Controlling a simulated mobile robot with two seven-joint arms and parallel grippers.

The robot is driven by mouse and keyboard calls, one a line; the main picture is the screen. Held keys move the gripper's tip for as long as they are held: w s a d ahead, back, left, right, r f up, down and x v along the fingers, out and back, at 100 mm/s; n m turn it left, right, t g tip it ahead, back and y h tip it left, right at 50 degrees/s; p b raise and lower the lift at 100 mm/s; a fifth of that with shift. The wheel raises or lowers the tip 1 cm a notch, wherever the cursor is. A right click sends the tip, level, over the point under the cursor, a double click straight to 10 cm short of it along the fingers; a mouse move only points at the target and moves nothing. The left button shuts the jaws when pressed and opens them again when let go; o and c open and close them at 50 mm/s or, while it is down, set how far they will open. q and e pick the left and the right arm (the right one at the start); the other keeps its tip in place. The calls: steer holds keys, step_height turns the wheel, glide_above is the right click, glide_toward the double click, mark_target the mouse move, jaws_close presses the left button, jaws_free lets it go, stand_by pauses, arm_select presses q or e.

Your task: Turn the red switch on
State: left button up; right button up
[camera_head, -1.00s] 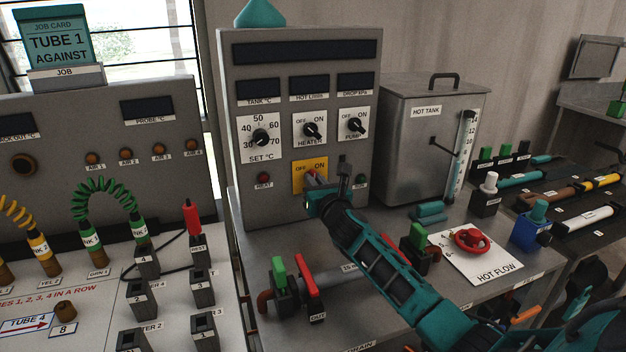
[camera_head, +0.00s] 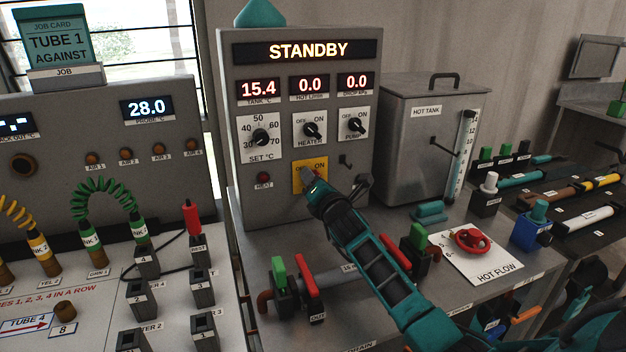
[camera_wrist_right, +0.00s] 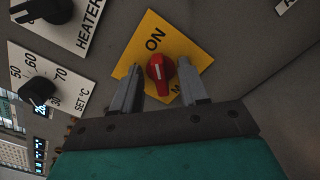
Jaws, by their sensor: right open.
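The red switch (camera_wrist_right: 160,74) is a round knob on a yellow plate (camera_wrist_right: 190,52) marked ON. In the wrist view its white line points toward the word ON. In the head view the plate (camera_head: 318,165) is on the grey control panel's (camera_head: 232,130) lower front, and the knob is mostly hidden by my gripper. My right gripper (camera_head: 309,190) is at the plate. In the wrist view its two open fingers (camera_wrist_right: 160,84) stand either side of the knob, with visible gaps. The panel's top display (camera_head: 308,50) is lit and reads STANDBY. My left gripper is not in view.
Heater (camera_head: 312,130) and pump (camera_head: 354,127) knobs sit above the plate, with a set-temperature dial (camera_head: 261,137) to the left. A hot tank (camera_head: 415,150) stands right of the panel. Green and red valve handles (camera_head: 306,274) and a red wheel (camera_head: 472,240) are on the bench.

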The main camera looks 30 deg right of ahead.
steer(key=shift+s, duration=0.1)
steer(key=shift+v, duration=1.9)
steer(key=s+r, duration=0.3)
steer(key=r, duration=0.9)
steer(key=shift+a, duration=0.35)
